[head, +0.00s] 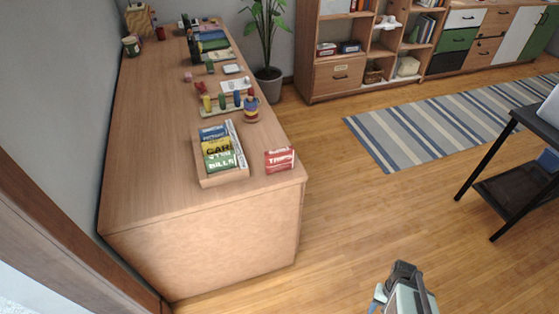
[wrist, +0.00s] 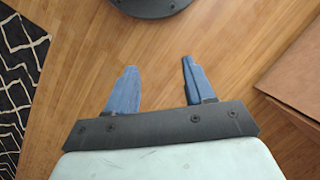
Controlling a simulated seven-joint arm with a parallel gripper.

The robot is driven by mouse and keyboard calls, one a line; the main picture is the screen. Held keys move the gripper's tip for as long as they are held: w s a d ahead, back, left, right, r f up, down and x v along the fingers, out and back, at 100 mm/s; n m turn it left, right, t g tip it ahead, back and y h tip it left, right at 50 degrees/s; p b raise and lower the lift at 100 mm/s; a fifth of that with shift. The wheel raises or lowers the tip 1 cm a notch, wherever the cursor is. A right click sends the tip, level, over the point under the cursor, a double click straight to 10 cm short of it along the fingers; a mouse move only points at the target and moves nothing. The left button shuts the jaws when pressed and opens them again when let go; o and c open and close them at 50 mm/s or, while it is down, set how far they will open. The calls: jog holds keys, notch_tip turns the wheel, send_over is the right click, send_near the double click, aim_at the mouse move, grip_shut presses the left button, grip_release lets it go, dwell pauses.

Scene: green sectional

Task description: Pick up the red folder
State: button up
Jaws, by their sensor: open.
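The red folder (head: 280,160), labelled "TRIPS", stands at the near right corner of the long wooden counter (head: 150,110) in the head view. It is apart from the wooden tray (head: 226,180) to its left, which holds blue, yellow, green and white folders. My gripper (wrist: 158,66) shows two blue fingers spread apart over bare floor in the wrist view, with nothing between them. In the head view part of my arm is at the bottom, right of and well away from the counter. The red folder is not in the wrist view.
Small toys and pegs (head: 222,102) and a potted plant (head: 268,40) are farther back. A striped rug (head: 430,125) and a black-legged table (head: 490,170) are at right. The wooden floor (head: 345,220) between counter and table is clear.

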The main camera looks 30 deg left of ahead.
jog(key=w+a+r+n+t, duration=0.2)
jog(key=w+a+r+t, duration=0.1)
jog(key=w+r, duration=1)
jog(key=w+a+r+n, duration=0.3)
jog(key=w+a+r, duration=0.1)
jog(key=w, duration=0.4)
notch_tip(320, 180, up, 30)
jog(key=n+t, duration=0.1)
jog(key=n, duration=2.1)
send_over(280, 151)
jog(key=f, duration=0.8)
jog(key=shift+s+a+f, duration=0.15)
jog(key=shift+s+a, duration=0.05)
jog(key=shift+a, duration=0.05)
jog(key=shift+w+d+f, duration=0.1)
jog(key=shift+w+f, duration=0.05)
jog(key=shift+f, duration=1.2)
jog(key=shift+w+d+f, duration=0.1)
jog(key=shift+f, duration=1.2)
jog(key=shift+c, duration=0.5)
